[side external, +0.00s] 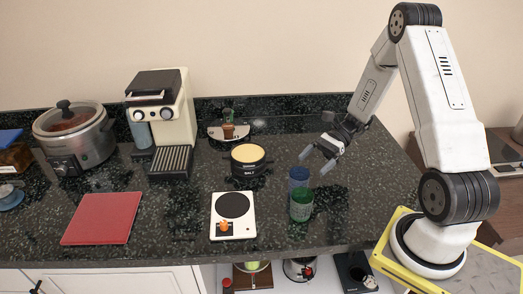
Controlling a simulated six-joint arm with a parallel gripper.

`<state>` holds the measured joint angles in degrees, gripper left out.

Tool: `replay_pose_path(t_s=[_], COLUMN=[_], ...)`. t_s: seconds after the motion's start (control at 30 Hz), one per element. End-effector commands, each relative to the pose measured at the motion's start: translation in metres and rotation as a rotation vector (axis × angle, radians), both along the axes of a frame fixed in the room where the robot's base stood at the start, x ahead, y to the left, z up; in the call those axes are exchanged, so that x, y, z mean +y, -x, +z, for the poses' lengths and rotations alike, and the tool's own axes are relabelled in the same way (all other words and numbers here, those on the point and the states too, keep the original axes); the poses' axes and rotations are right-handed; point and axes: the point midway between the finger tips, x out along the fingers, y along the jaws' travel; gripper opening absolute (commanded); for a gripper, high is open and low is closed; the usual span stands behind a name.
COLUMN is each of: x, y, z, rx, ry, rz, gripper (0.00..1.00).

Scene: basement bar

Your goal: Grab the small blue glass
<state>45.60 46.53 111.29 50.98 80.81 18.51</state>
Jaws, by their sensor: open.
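The small blue glass (298,176) stands on the dark countertop, right of the middle of the side external view. A green glass (301,207) stands just in front of it and hides part of its lower side. My gripper (314,163) is open above and slightly to the right of the blue glass, with its fingers pointing down and left. Nothing is between the fingers. I cannot tell whether a fingertip touches the glass rim.
A coffee machine (165,115), slow cooker (74,138) and red board (102,219) are farther left. The counter right of the glasses is clear.

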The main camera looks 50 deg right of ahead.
Motion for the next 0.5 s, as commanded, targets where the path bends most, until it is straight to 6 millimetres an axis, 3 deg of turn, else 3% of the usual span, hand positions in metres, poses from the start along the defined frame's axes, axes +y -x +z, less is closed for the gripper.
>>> replay_pose_path(t_s=[0.17, 0.5], x=[0.013, 0.020], y=[-0.002, -0.003], z=[-0.005, -0.008], rx=[0.001, 0.000], ry=[-0.001, 0.000], rz=[0.002, 0.001], gripper=[1.00, 1.00])
